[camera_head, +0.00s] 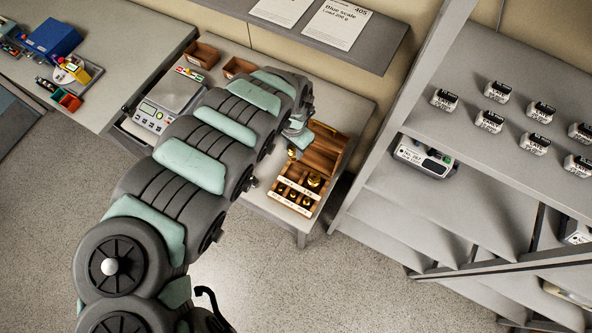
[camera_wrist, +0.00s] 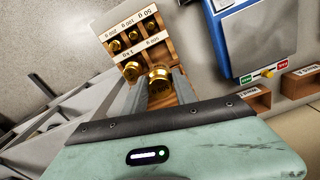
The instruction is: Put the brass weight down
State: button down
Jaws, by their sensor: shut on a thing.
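My gripper (camera_wrist: 159,80) is shut on a brass weight (camera_wrist: 160,74), a gold cylinder with a knob, between the two grey fingers in the wrist view. The held weight appears over the near side of the wooden weight box (camera_wrist: 174,57); I cannot tell whether it touches the wood. In the head view my gripper (camera_head: 297,136) is above the left edge of the box (camera_head: 329,147), and a bit of brass (camera_head: 292,153) shows under it. Several other brass weights stand in the box's labelled slots, one of them at the front (camera_head: 313,181).
A grey scale (camera_head: 152,115) stands left of my arm on the same table. Small brown bins (camera_head: 203,55) are at the back. A shelf (camera_head: 375,50) with papers hangs above. A rack (camera_head: 470,150) with several small labelled boxes stands right. A blue device (camera_wrist: 222,5) shows in the wrist view.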

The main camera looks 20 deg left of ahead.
jog(key=shift+d+f+b, duration=0.15)
jog(key=shift+f+b, duration=2.65)
jog(key=shift+f, duration=4.9)
jog(key=shift+f, duration=0.15)
jog(key=c, duration=1)
grip_release()
